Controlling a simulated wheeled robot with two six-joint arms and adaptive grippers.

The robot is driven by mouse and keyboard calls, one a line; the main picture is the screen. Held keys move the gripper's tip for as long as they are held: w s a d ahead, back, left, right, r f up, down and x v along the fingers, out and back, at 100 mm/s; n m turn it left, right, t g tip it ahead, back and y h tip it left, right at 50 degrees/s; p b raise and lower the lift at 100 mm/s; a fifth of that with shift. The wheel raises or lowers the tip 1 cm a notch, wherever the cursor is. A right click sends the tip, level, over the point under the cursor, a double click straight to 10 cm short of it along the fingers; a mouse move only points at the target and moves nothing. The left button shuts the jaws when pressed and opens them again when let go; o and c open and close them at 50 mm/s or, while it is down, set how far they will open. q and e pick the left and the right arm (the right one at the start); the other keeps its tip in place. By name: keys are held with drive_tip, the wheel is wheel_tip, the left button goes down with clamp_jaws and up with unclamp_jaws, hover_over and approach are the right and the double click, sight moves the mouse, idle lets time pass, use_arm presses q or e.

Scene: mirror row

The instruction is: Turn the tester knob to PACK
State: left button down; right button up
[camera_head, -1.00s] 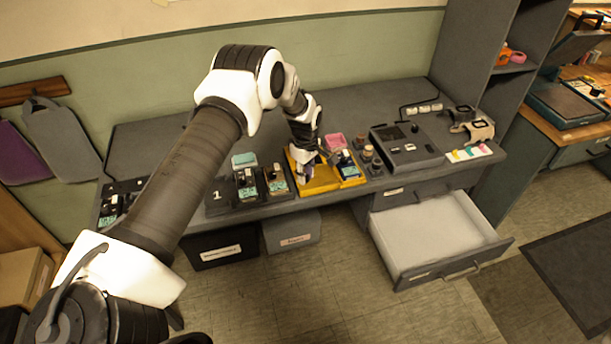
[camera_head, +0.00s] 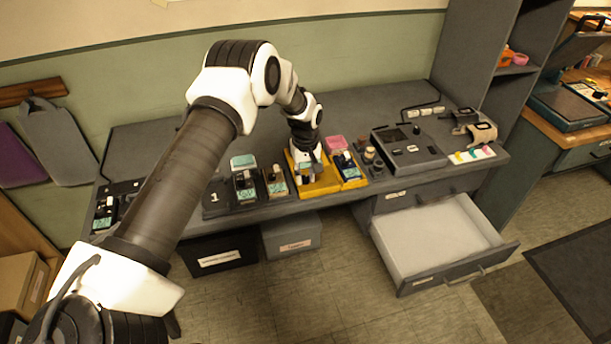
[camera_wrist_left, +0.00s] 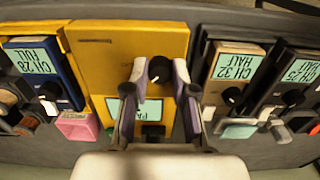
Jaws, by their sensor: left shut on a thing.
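The yellow tester (camera_head: 325,188) stands on the grey bench; in the wrist view its yellow face (camera_wrist_left: 100,52) fills the middle. Its black knob (camera_wrist_left: 159,69) has a light pointer mark. My left gripper (camera_head: 305,168) is above the tester, and in the wrist view its fingers (camera_wrist_left: 160,76) are shut on the knob from both sides. The tester's small green display (camera_wrist_left: 150,108) lies between the fingers, with its lettering upside down and partly covered, so I cannot read it fully. The knob's position labels are not legible. My right gripper is out of view.
A blue radio (camera_wrist_left: 40,65) marked CH 28 FULL and a tan one (camera_wrist_left: 235,68) marked CH 32 HALF flank the tester closely. A pink block (camera_wrist_left: 78,126) is nearby. An open drawer (camera_head: 440,240) juts out below the bench at right.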

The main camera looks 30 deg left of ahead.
sight(305, 177)
use_arm(q)
drive_tip(key=c, duration=0.9)
unclamp_jaws()
drive_tip(key=shift+f, duration=0.1)
drive_tip(key=shift+c, duration=0.2)
wheel_tip(305, 177, up, 12)
